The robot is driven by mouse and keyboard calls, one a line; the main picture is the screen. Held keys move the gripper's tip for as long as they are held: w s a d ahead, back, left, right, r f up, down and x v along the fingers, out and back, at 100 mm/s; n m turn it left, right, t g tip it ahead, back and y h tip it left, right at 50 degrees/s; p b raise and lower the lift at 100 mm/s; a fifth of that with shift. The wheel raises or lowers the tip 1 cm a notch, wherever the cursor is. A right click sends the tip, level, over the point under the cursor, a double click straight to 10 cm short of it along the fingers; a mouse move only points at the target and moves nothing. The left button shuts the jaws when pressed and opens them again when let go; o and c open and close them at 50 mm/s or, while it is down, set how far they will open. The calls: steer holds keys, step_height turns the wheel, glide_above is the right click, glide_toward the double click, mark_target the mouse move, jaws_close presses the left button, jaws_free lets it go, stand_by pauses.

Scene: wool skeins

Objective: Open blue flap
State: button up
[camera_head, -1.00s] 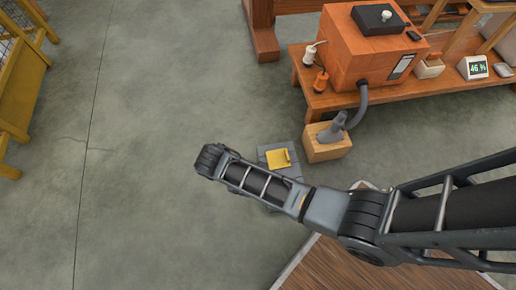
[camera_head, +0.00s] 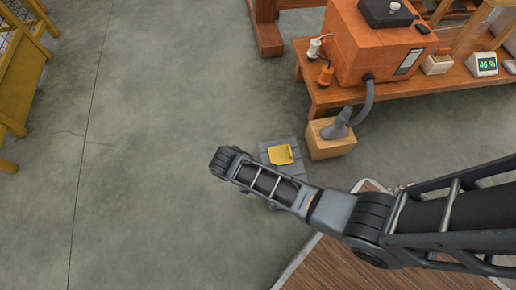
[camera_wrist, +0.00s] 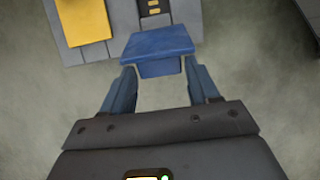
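The blue flap (camera_wrist: 158,42) shows in the wrist view as a blue plate with a narrower blue block below it, at the near edge of a grey box (camera_wrist: 115,45). In the wrist view my gripper (camera_wrist: 160,72) has its two blue fingers spread wide, one on each side of the narrower block. I cannot tell whether they touch it. A yellow flap (camera_wrist: 82,20) lies on the same box to the left; it also shows in the head view (camera_head: 281,154). In the head view my arm hides the blue flap and my fingers.
A wooden block (camera_head: 330,140) with a grey nozzle and hose stands beside the grey box. An orange machine (camera_head: 373,40) sits on a wooden bench (camera_head: 425,87) at upper right. A yellow frame (camera_head: 18,75) stands at far left. The grey floor (camera_head: 140,190) at left is clear.

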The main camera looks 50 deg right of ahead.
jaws_close()
steer(key=shift+s+d+r+t+y+p, duration=0.3)
steer(key=shift+r+y+p, duration=0.15)
steer(key=shift+p, duration=0.75)
steer(key=s+d+r+t+y+p, duration=0.1)
steer(key=p, duration=0.2)
steer(key=shift+d+y, duration=0.15)
steer(key=shift+y, duration=0.1)
steer(key=shift+s+d+p, duration=0.2)
steer(key=shift+d+p, duration=0.2)
steer(key=shift+p, duration=0.4)
steer(key=shift+s+d+f, duration=0.1)
steer(key=shift+s+d, duration=0.05)
steer(key=shift+o, duration=1.9)
jaws_free()
